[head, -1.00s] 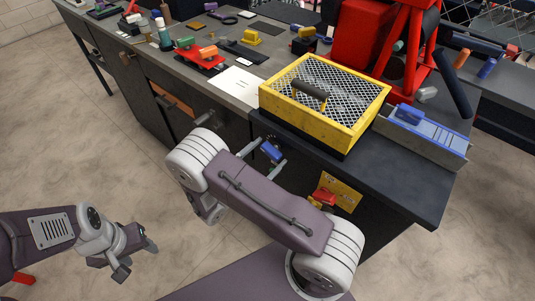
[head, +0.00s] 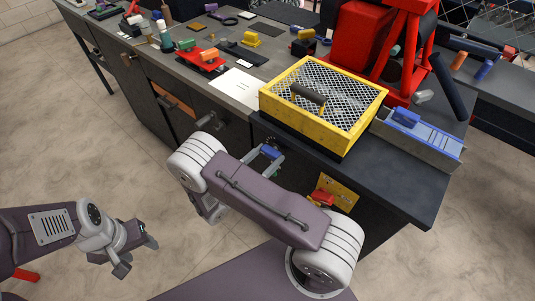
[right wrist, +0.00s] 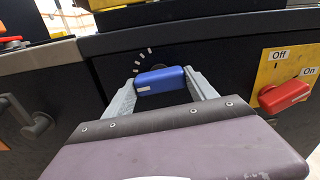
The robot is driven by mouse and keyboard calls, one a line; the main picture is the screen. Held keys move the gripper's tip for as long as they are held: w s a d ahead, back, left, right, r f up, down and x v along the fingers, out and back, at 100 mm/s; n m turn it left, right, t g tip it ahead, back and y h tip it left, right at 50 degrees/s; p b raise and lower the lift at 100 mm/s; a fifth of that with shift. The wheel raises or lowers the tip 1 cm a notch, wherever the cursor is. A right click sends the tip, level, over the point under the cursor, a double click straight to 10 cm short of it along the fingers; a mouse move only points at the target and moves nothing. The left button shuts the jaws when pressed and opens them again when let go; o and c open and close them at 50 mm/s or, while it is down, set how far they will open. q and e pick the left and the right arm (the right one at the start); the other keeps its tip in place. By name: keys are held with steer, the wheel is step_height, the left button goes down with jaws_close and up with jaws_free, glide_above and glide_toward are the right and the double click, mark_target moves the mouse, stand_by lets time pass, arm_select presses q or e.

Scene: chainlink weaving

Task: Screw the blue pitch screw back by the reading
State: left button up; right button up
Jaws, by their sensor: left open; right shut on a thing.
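The blue pitch screw (right wrist: 160,80) is a blue knob on the dark front of the bench, with several white tick marks in an arc above its left side in the right wrist view. My right gripper (right wrist: 165,84) has its two fingers on either side of the knob and is shut on it. In the head view the knob (head: 270,152) shows small between the fingers of my right gripper (head: 269,158), partly hidden by my arm. My left gripper (head: 137,257) is open and empty over the floor at lower left.
A red switch (right wrist: 284,94) on a yellow plate marked Off and On is right of the knob. A drawer handle (right wrist: 31,122) is at left. A yellow mesh-topped guard (head: 305,132) and a blue-and-grey tray (head: 424,143) stand on the bench above.

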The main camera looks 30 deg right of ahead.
steer(key=o, duration=1.4)
steer(key=shift+c, duration=0.2)
steer(key=shift+a, duration=0.1)
steer(key=b+v, duration=0.1)
steer(key=v, duration=0.8)
steer(key=shift+s, duration=0.1)
